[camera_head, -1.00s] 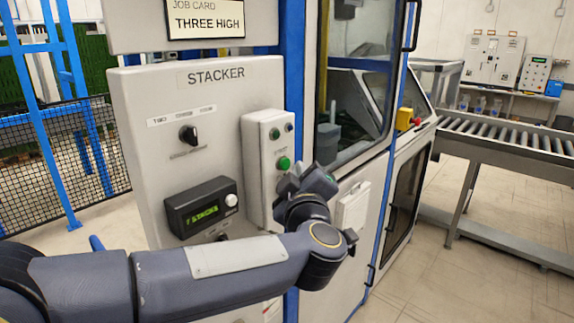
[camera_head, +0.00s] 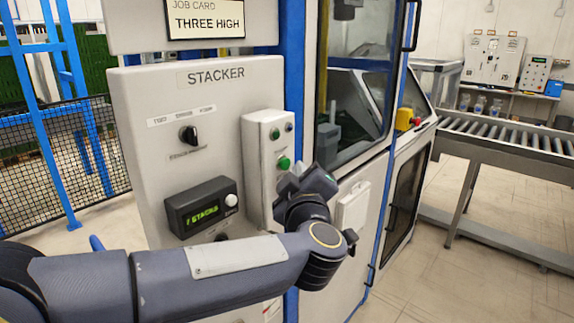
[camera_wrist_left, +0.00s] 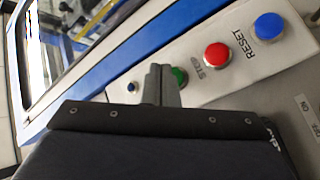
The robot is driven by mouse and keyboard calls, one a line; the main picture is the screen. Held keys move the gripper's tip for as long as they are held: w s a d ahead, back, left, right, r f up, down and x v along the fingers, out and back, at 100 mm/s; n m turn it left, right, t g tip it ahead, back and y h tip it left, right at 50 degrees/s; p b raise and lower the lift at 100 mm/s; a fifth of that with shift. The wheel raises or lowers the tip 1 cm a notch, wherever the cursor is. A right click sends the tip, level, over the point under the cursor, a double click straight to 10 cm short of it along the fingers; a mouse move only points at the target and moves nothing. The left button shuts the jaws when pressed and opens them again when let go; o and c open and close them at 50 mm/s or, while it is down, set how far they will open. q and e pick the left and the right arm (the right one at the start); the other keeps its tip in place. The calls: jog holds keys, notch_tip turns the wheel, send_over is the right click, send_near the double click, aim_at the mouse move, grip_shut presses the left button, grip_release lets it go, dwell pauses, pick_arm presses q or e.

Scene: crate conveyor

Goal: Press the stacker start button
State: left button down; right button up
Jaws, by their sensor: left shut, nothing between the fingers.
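The stacker panel (camera_head: 150,95) stands in front of me, with a pale button box (camera_head: 257,150) on it. A green button (camera_head: 283,163) shows on the box in the head view, just above my left gripper (camera_head: 285,183). My left gripper is shut and empty, with its fingertips close to the box. In the left wrist view, its fingers (camera_wrist_left: 160,78) partly cover a green button (camera_wrist_left: 179,76). Beside that are a red STOP button (camera_wrist_left: 217,54) and a blue RESET button (camera_wrist_left: 269,26). I cannot tell whether the fingertips touch the green button. The right gripper is not in view.
The panel also has a black selector knob (camera_head: 188,135) and a small display (camera_head: 203,208) with green text. A job card (camera_head: 208,20) above reads THREE HIGH. A red and yellow emergency stop (camera_head: 405,119) and a roller conveyor (camera_head: 510,138) are at right.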

pick_arm(q)
jog(key=shift+w+a, duration=0.25)
jog(key=shift+a, duration=0.15)
